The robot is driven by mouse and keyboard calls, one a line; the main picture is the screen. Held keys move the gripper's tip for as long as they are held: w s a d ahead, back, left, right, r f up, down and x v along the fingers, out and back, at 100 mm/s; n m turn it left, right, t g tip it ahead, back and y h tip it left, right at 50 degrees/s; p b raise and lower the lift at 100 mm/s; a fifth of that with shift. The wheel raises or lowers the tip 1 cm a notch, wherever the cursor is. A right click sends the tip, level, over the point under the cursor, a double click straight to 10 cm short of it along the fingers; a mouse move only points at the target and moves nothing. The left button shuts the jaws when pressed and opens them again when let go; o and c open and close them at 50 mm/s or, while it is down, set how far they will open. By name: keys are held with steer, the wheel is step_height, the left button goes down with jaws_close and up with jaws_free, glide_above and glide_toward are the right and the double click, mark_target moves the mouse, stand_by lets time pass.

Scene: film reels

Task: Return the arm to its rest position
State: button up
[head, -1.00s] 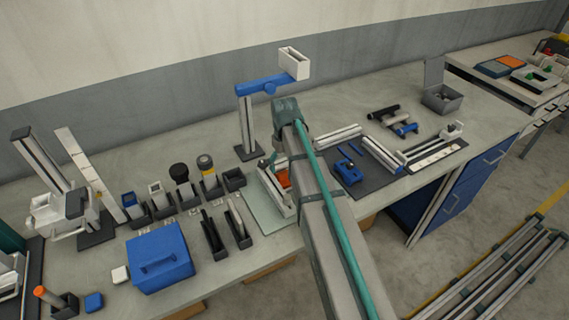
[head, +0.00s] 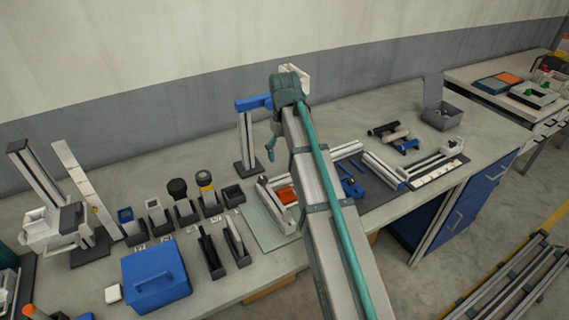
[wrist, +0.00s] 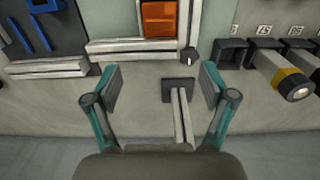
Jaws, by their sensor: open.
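My arm reaches across the head view from the lower right, with its wrist up in front of the post with the blue arm. My gripper (wrist: 160,85) is open and empty in the wrist view, its two teal fingers well apart. One finger of my gripper (head: 271,148) shows below the wrist in the head view; the rest is hidden. The gripper is above the bench, clear of the things on it. In the wrist view the grey post (wrist: 181,118) on its dark base lies between and beneath the fingers.
The blue-armed post (head: 247,145) stands close behind my wrist. A fixture with an orange block (head: 287,194) sits on a pale mat below. A blue box (head: 155,277), several dark holders and a white-headed stand (head: 52,228) are at left. A grey open box (head: 441,115) is at right.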

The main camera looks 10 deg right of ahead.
steer(key=shift+r, duration=0.6)
steer(key=shift+d+f, duration=0.1)
